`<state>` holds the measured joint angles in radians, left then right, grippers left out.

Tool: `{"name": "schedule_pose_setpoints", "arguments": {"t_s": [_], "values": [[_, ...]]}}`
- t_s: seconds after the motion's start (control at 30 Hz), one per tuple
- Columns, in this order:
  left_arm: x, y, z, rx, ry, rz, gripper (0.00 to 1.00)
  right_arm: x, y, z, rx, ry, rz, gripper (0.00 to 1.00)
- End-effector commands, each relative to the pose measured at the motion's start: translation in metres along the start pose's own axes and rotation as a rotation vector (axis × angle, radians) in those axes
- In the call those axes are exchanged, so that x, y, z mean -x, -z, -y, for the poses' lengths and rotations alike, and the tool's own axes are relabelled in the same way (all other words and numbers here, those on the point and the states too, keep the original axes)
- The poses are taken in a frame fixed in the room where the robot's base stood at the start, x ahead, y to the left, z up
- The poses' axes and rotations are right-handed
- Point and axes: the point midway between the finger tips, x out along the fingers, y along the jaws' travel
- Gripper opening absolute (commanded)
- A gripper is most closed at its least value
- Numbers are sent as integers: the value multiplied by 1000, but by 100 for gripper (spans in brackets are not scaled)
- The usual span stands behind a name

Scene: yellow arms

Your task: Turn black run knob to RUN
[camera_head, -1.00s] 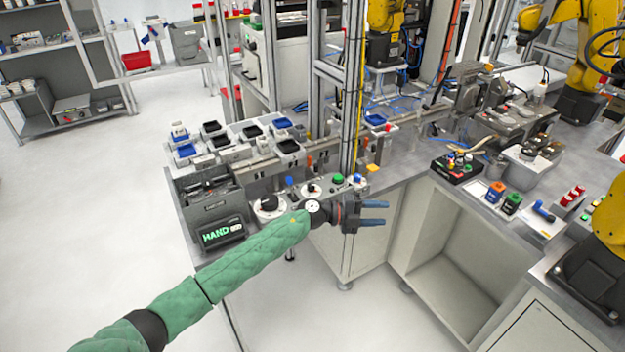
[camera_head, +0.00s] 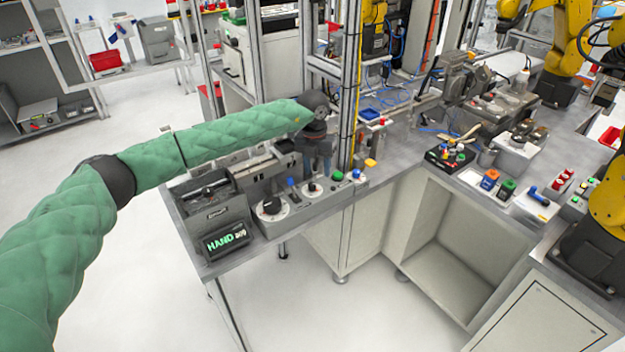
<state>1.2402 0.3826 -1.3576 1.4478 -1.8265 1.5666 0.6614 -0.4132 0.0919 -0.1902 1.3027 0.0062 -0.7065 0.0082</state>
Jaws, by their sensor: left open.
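The grey control panel (camera_head: 296,219) on the bench front carries a large black knob (camera_head: 271,205) on a white dial and a smaller black knob (camera_head: 312,187) on another white dial. Their lettering is too small to read, so I cannot tell which is the run knob. A display (camera_head: 227,238) left of them glows green with "HAND". My left gripper (camera_head: 318,169) points down with its blue fingers apart, empty, above or just behind the smaller knob. I cannot tell whether it touches anything. My right gripper is out of view.
A green button (camera_head: 337,176) and a yellow block (camera_head: 370,163) are to the right. A metal frame post (camera_head: 350,90) rises close to my left gripper.

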Motion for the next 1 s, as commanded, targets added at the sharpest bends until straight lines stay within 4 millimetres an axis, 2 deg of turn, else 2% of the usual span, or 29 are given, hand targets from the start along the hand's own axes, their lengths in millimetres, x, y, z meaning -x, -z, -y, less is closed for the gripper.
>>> {"name": "schedule_pose_setpoints", "arguments": {"t_s": [0.13, 0.3, 0.4, 0.7, 1.0], "values": [[12, -2, -16, 11, -72, -1, 45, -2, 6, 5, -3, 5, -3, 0], [6, -2, -18, 13, -79, -3, 45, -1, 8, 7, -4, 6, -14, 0], [-3, -2, -18, 13, -79, -5, 45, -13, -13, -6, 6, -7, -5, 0], [-36, -2, -20, 12, -77, -3, 45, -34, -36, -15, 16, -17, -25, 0], [-62, -2, -22, 12, -77, -3, 45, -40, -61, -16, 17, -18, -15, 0]]}}
